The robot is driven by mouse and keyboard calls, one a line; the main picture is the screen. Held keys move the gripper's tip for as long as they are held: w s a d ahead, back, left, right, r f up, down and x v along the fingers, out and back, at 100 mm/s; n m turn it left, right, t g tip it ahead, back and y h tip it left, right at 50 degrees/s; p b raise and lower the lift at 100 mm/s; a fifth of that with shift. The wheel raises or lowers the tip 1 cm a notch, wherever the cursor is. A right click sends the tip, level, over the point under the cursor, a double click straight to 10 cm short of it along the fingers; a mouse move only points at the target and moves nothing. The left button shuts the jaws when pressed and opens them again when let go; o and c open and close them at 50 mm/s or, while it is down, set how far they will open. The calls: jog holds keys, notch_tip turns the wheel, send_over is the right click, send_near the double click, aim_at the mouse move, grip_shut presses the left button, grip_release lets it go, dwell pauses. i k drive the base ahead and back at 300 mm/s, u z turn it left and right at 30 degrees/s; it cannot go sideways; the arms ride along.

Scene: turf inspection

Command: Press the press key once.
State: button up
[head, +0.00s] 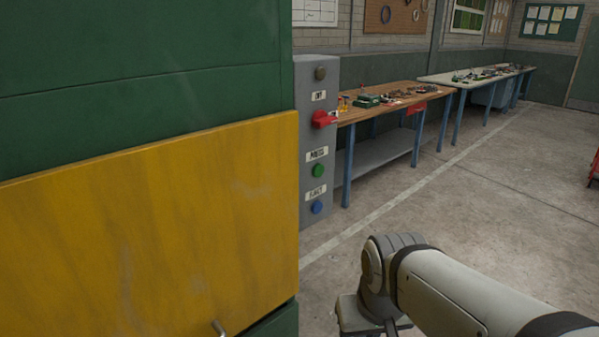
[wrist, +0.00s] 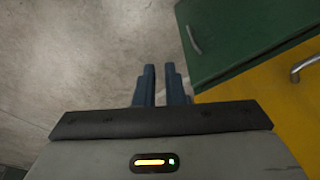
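A grey control panel (head: 311,217) stands upright at the right edge of the green and yellow cabinet in the head view. It carries a green button (head: 317,170) under a small label that seems to read PRESS. A red switch (head: 322,119) sits above it and a blue button (head: 317,207) below it, each with its own label. A dull round knob or lamp (head: 320,73) is at the top. My gripper (wrist: 160,68) shows two dark blue fingers in the wrist view, with a narrow empty gap between them. It points over bare floor, and the panel is not in that view.
A green and yellow cabinet (head: 150,215) fills the left of the head view; its metal handle (wrist: 308,66) shows in the wrist view. A wooden workbench (head: 385,95) with small parts stands behind the panel, a paler bench (head: 470,76) beyond. Concrete floor (head: 480,190) is clear at right.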

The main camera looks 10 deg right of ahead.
aim_at(318, 170)
jog(key=u, duration=0.8)
jog(key=k, duration=1.1)
jog(key=z, duration=1.15)
jog(key=i, duration=1)
jog(key=z, duration=0.1)
